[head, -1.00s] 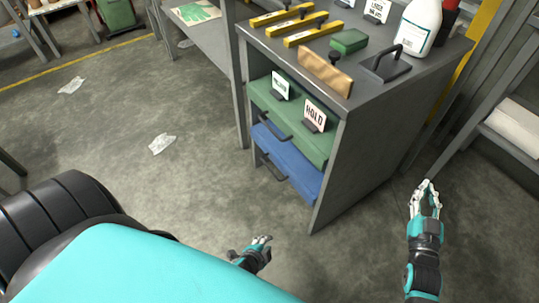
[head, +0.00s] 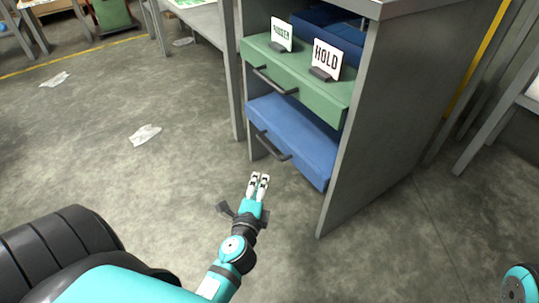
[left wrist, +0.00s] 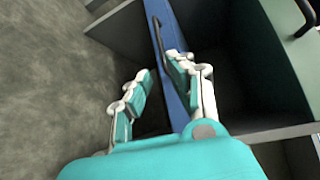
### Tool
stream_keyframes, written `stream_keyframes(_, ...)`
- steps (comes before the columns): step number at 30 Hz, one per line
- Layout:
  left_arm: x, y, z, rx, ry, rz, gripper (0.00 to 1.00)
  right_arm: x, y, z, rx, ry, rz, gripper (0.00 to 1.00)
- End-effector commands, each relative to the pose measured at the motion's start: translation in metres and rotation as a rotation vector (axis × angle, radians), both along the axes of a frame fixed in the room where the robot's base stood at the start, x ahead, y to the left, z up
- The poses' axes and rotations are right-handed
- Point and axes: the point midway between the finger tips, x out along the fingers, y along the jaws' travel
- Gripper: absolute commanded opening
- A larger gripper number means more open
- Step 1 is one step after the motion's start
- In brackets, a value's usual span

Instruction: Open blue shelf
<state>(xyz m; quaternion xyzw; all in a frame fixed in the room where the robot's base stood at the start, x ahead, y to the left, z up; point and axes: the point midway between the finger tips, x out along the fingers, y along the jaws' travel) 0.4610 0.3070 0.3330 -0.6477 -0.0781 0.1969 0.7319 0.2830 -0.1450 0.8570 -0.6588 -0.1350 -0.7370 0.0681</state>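The blue drawer (head: 295,142) is the lower one in the grey cabinet, under the green drawer (head: 300,80). It has a dark bar handle (head: 270,146) on its front. My left gripper (head: 259,178) is just below and in front of this handle in the head view, and looks empty. In the left wrist view its fingers (left wrist: 158,68) are spread apart, with the narrow blue drawer front (left wrist: 166,50) behind them and the handle (left wrist: 157,32) near the fingertips. I cannot tell whether they touch it. My right gripper is out of view.
The cabinet's grey side wall (head: 375,120) stands right of the drawers. A HOLD sign (head: 326,58) and another sign (head: 281,34) stand on the green drawer. Another blue surface (head: 320,32) shows in the cabinet's upper opening. The floor at left is mostly clear, with scraps.

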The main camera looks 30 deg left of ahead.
Motion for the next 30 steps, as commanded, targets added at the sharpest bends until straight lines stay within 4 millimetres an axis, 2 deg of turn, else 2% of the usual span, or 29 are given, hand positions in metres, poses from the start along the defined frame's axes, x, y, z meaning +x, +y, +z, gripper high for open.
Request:
stream_keyframes(4,0.024,0.011,0.001,0.001,-0.002,0.001,0.21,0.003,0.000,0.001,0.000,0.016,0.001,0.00)
stream_keyframes(18,0.116,0.050,-0.018,-0.001,-0.001,0.000,0.21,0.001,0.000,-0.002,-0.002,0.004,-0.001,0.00)
stream_keyframes(24,0.141,0.060,-0.023,-0.002,0.000,0.000,0.21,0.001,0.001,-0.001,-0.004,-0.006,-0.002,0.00)
stream_keyframes(30,0.150,0.064,-0.023,-0.003,0.001,0.001,0.21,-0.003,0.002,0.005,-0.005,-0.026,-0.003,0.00)
